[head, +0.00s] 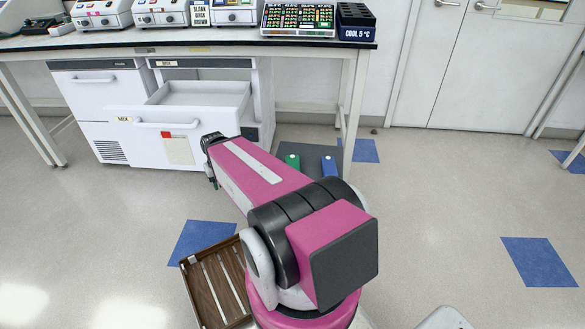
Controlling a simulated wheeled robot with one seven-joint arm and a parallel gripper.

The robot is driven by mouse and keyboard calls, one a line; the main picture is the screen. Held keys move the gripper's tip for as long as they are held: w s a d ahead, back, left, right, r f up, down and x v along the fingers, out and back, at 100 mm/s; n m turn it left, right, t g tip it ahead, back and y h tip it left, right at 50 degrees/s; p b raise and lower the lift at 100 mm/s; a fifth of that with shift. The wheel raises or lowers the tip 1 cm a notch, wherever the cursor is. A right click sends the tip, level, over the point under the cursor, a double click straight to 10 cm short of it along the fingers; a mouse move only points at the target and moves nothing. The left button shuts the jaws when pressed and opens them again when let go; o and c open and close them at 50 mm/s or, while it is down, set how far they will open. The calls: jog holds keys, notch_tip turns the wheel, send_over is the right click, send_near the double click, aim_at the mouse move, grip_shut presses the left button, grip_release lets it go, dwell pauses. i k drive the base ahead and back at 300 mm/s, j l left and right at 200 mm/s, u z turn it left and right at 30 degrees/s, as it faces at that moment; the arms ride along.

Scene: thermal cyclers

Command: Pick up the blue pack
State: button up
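A small blue item (328,165), which looks like the blue pack, is low under the right part of the bench on a grey mat (310,143). My magenta arm hides some of the area in front of it. A green item (292,161) stands just left of it. My gripper (212,178) is at the far end of my arm, to the left of both items and in front of the white drawer unit. Only its dark side and tip show, and it is apart from the blue item. Its fingers are too small and hidden to read.
The bench (190,40) carries several devices and a dark block marked COOL 5 °C (356,22). A white drawer (200,97) stands open below it. A brown slatted tray (212,290) is at lower left. Blue squares (540,262) mark the floor; the right side is clear.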

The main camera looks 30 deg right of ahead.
aim_at(328, 166)
jog(key=z, duration=2.1)
jog(key=k+j+z, duration=0.15)
jog(key=z, duration=0.3)
jog(key=k+j+z, duration=0.15)
jog(key=z, duration=0.3)
jog(key=k+j+z, duration=0.15)
jog(key=z, duration=0.3)
jog(key=k+j, duration=0.1)
jog(key=k, duration=0.25)
jog(key=k+j, duration=0.1)
jog(key=k, duration=0.25)
